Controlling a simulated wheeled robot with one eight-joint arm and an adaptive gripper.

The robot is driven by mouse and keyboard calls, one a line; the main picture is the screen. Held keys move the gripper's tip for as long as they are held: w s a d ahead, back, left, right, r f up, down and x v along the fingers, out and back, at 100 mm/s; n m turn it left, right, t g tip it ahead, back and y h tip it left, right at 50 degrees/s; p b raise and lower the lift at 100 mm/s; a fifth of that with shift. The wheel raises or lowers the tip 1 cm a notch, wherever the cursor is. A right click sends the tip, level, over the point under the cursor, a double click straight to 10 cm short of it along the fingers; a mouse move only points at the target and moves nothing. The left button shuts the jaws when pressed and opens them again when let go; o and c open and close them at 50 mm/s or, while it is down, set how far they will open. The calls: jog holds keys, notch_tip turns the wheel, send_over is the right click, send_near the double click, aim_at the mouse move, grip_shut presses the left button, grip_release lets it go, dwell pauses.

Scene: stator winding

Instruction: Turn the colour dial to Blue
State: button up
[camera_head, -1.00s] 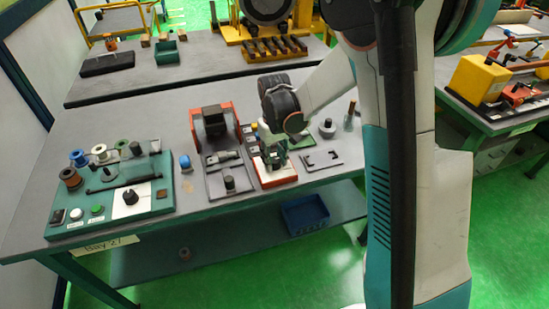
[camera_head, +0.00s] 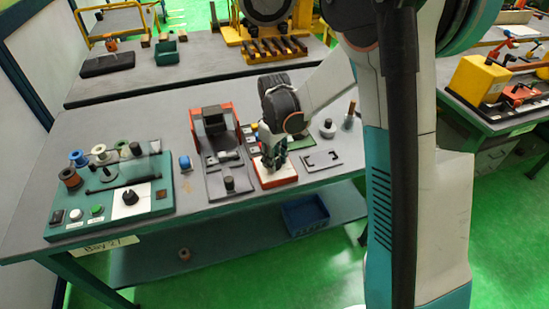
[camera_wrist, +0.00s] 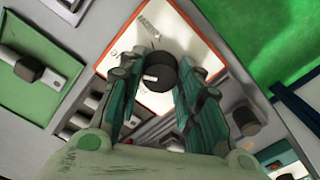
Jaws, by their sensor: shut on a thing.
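The colour dial is a round black knob (camera_wrist: 160,72) with a white mark, on a white plate with an orange-red edge (camera_wrist: 200,40). The mark faces left in the wrist view.
A teal panel with spools and another black knob (camera_head: 131,197) stands at the left. A red-framed fixture (camera_head: 226,114) is just left of the dial plate. A grey plate with a cut-out (camera_head: 322,160) lies to the right. Bare bench shows at the front (camera_head: 190,205).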

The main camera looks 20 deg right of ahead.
jog(key=o, duration=1)
jog(key=shift+o, duration=0.2)
notch_tip(320, 180, up, 12)
